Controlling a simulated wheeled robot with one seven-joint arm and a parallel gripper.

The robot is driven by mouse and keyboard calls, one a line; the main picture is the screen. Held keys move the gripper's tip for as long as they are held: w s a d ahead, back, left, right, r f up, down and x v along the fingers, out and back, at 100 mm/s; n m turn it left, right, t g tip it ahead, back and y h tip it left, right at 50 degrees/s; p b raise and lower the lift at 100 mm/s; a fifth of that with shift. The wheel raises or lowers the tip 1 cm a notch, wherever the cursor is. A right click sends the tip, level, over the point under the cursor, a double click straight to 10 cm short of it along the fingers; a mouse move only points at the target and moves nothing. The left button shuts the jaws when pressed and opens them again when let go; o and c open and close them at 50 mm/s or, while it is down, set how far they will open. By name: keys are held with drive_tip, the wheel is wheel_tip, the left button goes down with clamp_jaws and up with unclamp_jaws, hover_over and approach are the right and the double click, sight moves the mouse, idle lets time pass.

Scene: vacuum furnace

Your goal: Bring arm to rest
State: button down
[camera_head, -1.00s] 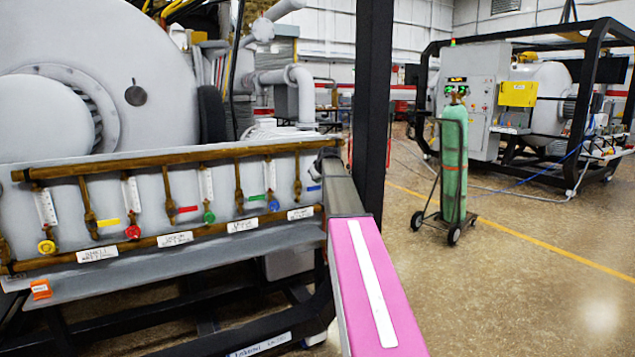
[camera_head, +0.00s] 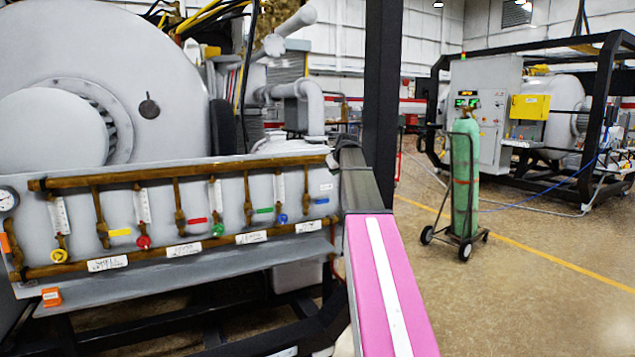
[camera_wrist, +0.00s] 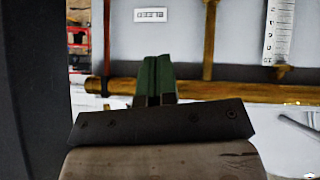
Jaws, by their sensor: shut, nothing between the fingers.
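My gripper (camera_wrist: 156,62) shows in the wrist view as two green fingers side by side. They are shut and empty, rising from a dark mounting plate. Behind them lie a brass pipe (camera_wrist: 215,90) and a pale panel with a small label, which looks upside down in this view. In the head view, my pink arm link with a white stripe runs up from the bottom centre toward the right end of the valve panel (camera_head: 320,181). The fingers cannot be made out in the head view, and whether they touch the pipe is unclear.
The large grey furnace (camera_head: 180,80) stands behind the panel at left. A black frame post (camera_head: 381,110) rises beside my arm. A green gas cylinder (camera_head: 465,190) stands on a cart to the right, with a second furnace (camera_head: 550,115) behind. The floor at lower right is clear.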

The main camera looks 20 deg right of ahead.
drive_tip(key=s+a+f+g, duration=0.1)
drive_tip(key=s+a+f, duration=0.3)
drive_tip(key=f, duration=0.5)
drive_tip(key=s+a+f+m+g, duration=0.15)
drive_tip(key=s+a+f, duration=0.25)
drive_tip(key=f, duration=0.5)
drive_tip(key=s+a+f+g, duration=0.25)
drive_tip(key=s+f, duration=0.25)
drive_tip(key=f, duration=0.5)
drive_tip(key=s+a+f+g, duration=0.2)
drive_tip(key=s+a+f, duration=0.3)
drive_tip(key=s+f, duration=0.5)
drive_tip(key=s+a+f+m+g, duration=0.1)
drive_tip(key=s+a+f, duration=0.3)
drive_tip(key=s+f, duration=0.6)
drive_tip(key=s+g, duration=0.1)
drive_tip(key=s, duration=0.2)
drive_tip(key=shift+s+a, duration=0.3)
drive_tip(key=shift+a, duration=0.1)
drive_tip(key=shift+a+m, duration=0.1)
drive_tip(key=shift+m, duration=0.15)
